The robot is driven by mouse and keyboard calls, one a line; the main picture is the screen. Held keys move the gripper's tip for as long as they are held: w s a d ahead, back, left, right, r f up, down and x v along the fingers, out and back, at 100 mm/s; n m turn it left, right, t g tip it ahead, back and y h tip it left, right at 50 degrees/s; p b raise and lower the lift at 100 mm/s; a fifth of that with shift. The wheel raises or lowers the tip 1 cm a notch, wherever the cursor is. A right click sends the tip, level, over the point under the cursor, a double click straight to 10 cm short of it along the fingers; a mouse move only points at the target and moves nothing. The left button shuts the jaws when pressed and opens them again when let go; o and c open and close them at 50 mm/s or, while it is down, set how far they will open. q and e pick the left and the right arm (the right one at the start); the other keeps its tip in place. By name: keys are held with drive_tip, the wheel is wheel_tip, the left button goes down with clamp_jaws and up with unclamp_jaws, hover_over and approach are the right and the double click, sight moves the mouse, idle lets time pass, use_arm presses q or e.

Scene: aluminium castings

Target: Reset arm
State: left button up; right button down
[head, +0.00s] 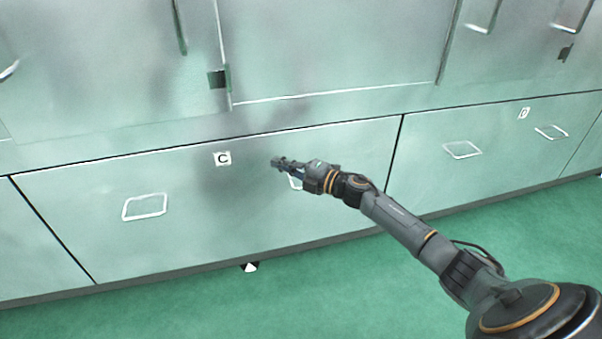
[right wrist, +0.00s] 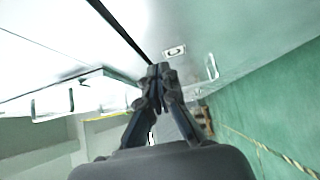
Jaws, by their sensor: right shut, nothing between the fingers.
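My right arm reaches in from the lower right of the head view. Its gripper (head: 277,162) is in front of the drawer marked C (head: 110,185), to the right of the C label (head: 223,158). The arm hides most of that drawer's right handle (head: 294,183). In the right wrist view the gripper's fingers (right wrist: 158,72) are together with nothing between them. I cannot tell whether the gripper touches the drawer front. My left gripper is not in view.
Drawer D (head: 500,150), with two handles, is to the right. Cabinet doors (head: 330,45) are above. All drawers look shut.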

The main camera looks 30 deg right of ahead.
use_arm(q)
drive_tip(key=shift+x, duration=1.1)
use_arm(e)
drive_tip(key=v, duration=0.6)
